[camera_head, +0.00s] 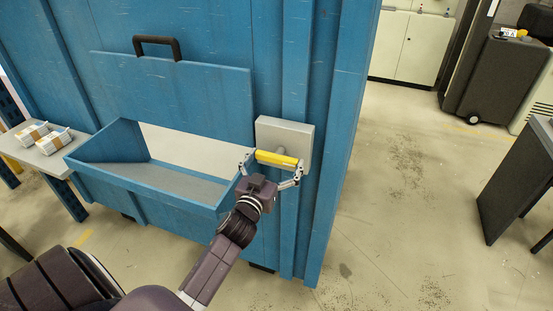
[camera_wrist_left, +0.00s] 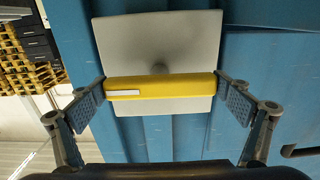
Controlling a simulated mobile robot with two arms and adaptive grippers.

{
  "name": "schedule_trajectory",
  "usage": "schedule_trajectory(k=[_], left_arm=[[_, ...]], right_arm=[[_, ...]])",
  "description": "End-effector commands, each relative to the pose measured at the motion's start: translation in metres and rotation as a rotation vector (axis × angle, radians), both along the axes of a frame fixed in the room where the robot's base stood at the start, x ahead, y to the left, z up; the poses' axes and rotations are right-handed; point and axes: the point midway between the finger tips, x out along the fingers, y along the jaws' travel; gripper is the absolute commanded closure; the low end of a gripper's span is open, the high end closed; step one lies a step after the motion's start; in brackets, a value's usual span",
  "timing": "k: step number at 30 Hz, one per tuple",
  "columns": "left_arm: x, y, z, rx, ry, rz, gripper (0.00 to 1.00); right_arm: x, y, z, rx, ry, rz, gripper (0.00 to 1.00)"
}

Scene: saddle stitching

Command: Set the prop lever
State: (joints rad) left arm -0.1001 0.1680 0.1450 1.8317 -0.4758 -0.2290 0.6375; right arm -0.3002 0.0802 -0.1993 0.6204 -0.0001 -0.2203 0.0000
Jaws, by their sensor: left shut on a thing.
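The prop lever is a yellow bar (camera_head: 277,158) on a grey square plate (camera_head: 298,133), fixed to the blue machine's front. It lies about level, tilted slightly down to the right in the head view. My left gripper (camera_head: 272,165) has its fingers at the two ends of the bar and is shut on it. In the left wrist view the yellow bar (camera_wrist_left: 160,87) spans between the finger pads, with a white label on its left part. The grey plate (camera_wrist_left: 157,40) is behind it, with a round pivot above the bar. My right gripper is not in view.
A blue panel with a black handle (camera_head: 157,43) stands raised above an opening with a blue trough (camera_head: 140,185). Paper bundles (camera_head: 44,136) lie on a side table at the left. Dark cabinets (camera_head: 495,85) stand at the right. The floor between is clear.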

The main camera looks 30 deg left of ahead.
Motion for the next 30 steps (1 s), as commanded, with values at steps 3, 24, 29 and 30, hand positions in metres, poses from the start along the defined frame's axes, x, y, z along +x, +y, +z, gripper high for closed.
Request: schedule_trajectory(k=[3, 24, 29, 30], left_arm=[[0.0000, -0.0002, 0.0004, 0.030, 0.007, -0.001, 0.30], [0.0001, 0.0000, 0.0010, 0.580, 0.137, 0.000, 0.30], [0.0002, 0.0002, 0.0010, 0.730, 0.173, 0.000, 0.30], [0.0002, 0.0002, 0.0011, 0.767, 0.182, 0.000, 0.30]], right_arm=[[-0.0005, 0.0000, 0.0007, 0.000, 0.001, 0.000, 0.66], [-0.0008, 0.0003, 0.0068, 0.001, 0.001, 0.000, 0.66], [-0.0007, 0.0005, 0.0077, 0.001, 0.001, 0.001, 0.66], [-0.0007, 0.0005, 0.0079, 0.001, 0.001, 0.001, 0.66]])
